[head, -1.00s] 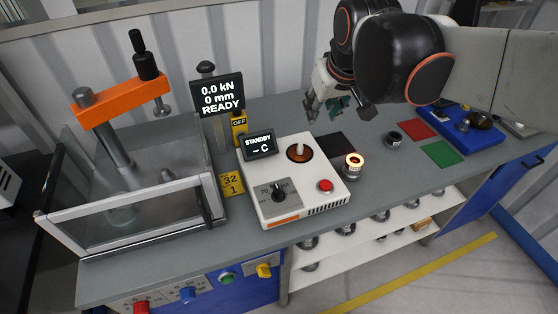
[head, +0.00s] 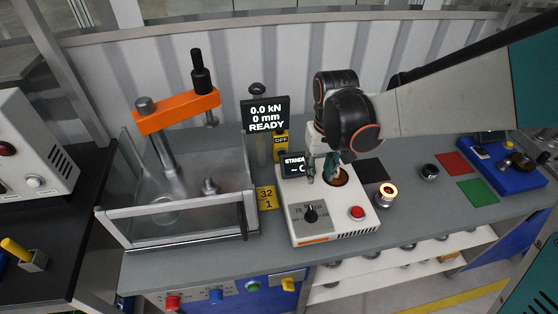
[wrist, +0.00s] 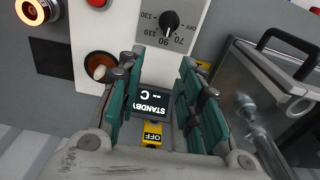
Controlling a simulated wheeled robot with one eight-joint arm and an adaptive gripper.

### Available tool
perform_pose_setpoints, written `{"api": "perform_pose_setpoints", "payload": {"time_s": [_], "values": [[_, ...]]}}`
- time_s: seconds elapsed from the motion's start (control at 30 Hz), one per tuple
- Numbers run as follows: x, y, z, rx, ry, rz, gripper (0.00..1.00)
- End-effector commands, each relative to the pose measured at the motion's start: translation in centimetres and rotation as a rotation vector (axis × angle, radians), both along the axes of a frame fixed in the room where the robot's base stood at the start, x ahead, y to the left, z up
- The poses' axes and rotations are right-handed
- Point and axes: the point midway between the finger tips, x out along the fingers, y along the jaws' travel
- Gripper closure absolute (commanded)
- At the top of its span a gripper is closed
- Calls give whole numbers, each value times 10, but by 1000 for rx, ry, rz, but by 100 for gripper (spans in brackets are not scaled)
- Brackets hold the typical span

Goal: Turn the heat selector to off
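The heat selector is a black knob (head: 310,216) on the front left of the white heater unit (head: 334,226). It also shows near the top of the wrist view (wrist: 168,20), with numbers such as 70, 90 and 130 around it. Its white mark points toward the numbered arc, but I cannot tell the exact setting. The small display (wrist: 152,101) reads STANDBY and –C. My gripper (head: 322,170) is over the back of the heater unit, behind the knob and apart from it. In the wrist view its teal-padded fingers (wrist: 163,62) are spread with nothing between them.
A red button (head: 357,212) sits right of the knob. A round well (head: 340,177) is at the unit's back. A glowing ring piece (head: 386,193) stands to the right. A press with an orange arm (head: 178,112) and clear guard stands left.

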Motion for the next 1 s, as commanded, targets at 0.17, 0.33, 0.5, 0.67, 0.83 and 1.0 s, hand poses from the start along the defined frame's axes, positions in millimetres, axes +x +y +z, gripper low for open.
{"api": "perform_pose_setpoints", "payload": {"time_s": [0.17, 0.33, 0.5, 0.67, 0.83, 1.0], "values": [[-24, 1, -13, -15, 52, -8, 67], [-25, 0, -28, -16, 57, -10, 67], [-25, 0, -55, -16, 56, -10, 67], [-25, 0, -81, -16, 55, -10, 67], [-25, 0, -109, -16, 55, -10, 67], [-25, 0, -132, -16, 55, -10, 67]]}}
